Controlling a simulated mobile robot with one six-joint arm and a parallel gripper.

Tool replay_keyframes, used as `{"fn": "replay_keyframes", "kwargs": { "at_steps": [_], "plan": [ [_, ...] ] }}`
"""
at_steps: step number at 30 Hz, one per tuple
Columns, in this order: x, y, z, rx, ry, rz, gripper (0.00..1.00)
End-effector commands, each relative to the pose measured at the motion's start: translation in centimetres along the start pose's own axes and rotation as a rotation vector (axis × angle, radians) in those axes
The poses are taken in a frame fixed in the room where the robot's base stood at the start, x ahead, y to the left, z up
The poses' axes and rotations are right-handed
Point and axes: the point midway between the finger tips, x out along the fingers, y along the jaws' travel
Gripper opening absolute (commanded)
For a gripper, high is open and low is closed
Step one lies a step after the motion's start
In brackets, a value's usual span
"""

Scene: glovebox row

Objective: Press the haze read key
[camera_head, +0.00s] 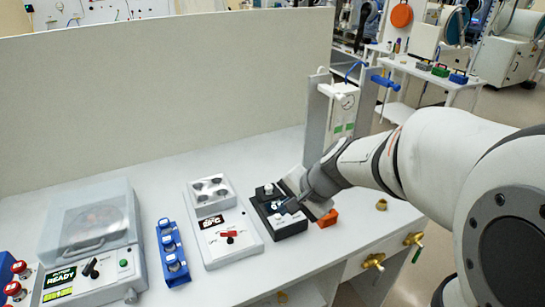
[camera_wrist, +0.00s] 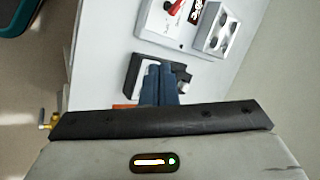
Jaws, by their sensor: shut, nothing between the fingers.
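A small black device (camera_head: 279,218) with pale parts on top sits on the white bench, and it also shows in the wrist view (camera_wrist: 134,66). My gripper (camera_head: 289,206) is shut and empty, with its fingertips over this device. In the wrist view my gripper's blue-grey fingers (camera_wrist: 159,70) lie together across the device and hide part of it. A small whitish knob or key (camera_wrist: 185,88) shows beside the fingers. I cannot read any marking that names the haze read key, and I cannot tell whether the fingertips touch the device.
Left of the black device are a white box (camera_head: 222,232) with a red switch, a blue rack (camera_head: 172,254) and a clear-lidded machine (camera_head: 90,240) reading READY. An orange block (camera_head: 328,218) is close at right. A gauge stand (camera_head: 343,108) rises behind.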

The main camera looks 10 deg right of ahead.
Motion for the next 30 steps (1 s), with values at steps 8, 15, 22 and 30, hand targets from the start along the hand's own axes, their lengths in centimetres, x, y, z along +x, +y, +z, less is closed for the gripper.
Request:
{"fn": "replay_keyframes", "kwargs": {
  "at_steps": [8, 15, 22, 30],
  "plan": [
    [4.8, -2.9, -10.3, 0.705, 0.06, -0.215, 0.0],
    [6.7, -2.1, -14.5, 0.982, 0.105, -0.279, 0.0],
    [6.8, -2.0, -14.8, 1.006, 0.109, -0.287, 0.0],
    [7.1, -1.8, -14.8, 1.004, 0.109, -0.286, 0.0]
  ]
}}
